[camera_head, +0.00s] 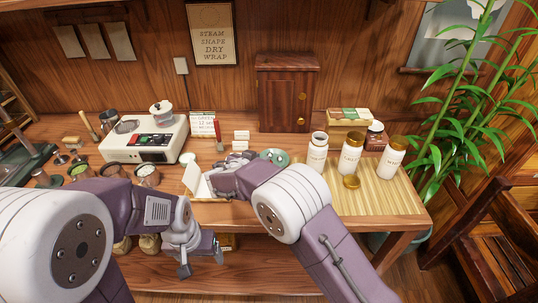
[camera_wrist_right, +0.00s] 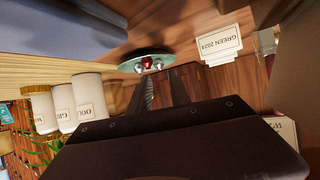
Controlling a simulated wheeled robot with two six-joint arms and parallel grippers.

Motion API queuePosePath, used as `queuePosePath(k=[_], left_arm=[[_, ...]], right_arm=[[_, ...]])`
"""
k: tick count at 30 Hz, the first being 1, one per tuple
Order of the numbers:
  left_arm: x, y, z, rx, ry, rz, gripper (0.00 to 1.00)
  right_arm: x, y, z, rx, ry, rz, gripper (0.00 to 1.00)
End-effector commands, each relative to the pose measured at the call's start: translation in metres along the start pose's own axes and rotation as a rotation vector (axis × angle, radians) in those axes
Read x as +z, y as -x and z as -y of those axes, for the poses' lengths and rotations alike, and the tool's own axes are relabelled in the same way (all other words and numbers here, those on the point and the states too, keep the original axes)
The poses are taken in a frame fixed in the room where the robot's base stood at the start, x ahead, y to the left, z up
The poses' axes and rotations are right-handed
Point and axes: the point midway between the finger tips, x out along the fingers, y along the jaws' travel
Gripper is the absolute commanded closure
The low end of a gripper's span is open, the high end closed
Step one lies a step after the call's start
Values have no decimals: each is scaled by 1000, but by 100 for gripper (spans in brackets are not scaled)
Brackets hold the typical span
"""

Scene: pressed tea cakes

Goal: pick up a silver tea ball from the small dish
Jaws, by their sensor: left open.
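The small dish (camera_head: 284,153) is pale green and sits on the table right of centre. In the right wrist view, the dish (camera_wrist_right: 128,66) carries a red ball (camera_wrist_right: 147,62) with small silver tea balls (camera_wrist_right: 157,64) beside it. My right gripper (camera_head: 222,170) is left of the dish in the head view. In the right wrist view its fingers (camera_wrist_right: 167,82) are apart and empty, pointing towards the dish and short of it. My left gripper (camera_head: 201,258) is open and empty, low in front of the table edge.
Several labelled jars (camera_head: 350,154) stand on a bamboo mat (camera_head: 385,200) to the right. A white scale (camera_head: 145,140) and bowls of tea are on the left. A white card (camera_head: 195,178) stands by my right gripper. A wooden cabinet (camera_head: 286,92) stands behind.

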Motion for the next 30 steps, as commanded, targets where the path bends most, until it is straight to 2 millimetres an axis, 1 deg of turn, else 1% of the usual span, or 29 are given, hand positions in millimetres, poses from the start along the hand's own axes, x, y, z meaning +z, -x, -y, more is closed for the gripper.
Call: queuePosePath(k=[1, 2, 5, 6, 10, 13, 16, 21, 22, 24, 30], left_arm=[[0, 4, 0, 0, 0, 0, 24], [0, 4, 0, 0, 0, 0, 24], [0, 4, 0, 0, 0, 0, 24], [-1, 6, 0, 0, 0, 0, 24], [-2, 14, 0, 0, 0, 0, 24], [-2, 15, 0, 0, 0, 0, 24], [-2, 15, 0, 0, 0, 0, 24], [-2, 15, 0, 0, 0, 0, 24], [-2, 14, 0, 0, 0, 0, 24], [-2, 14, 0, 0, 0, 0, 24], [-2, 14, 0, 0, 0, 0, 24]], right_arm=[[-1, -7, -1, 2, 0, 1, 76], [-1, -10, -1, 2, 1, 1, 76], [0, -14, -1, 1, 0, 1, 76], [-1, -18, -1, 2, 0, 1, 76], [0, -43, -3, 4, 2, 3, 76], [3, -59, -3, 3, 2, 5, 76], [4, -65, -3, 2, 2, 5, 76], [6, -66, -3, 2, 3, 8, 76], [6, -66, -3, 2, 3, 9, 82], [7, -66, -3, 2, 4, 9, 100], [8, -66, -3, 1, 4, 11, 100]])
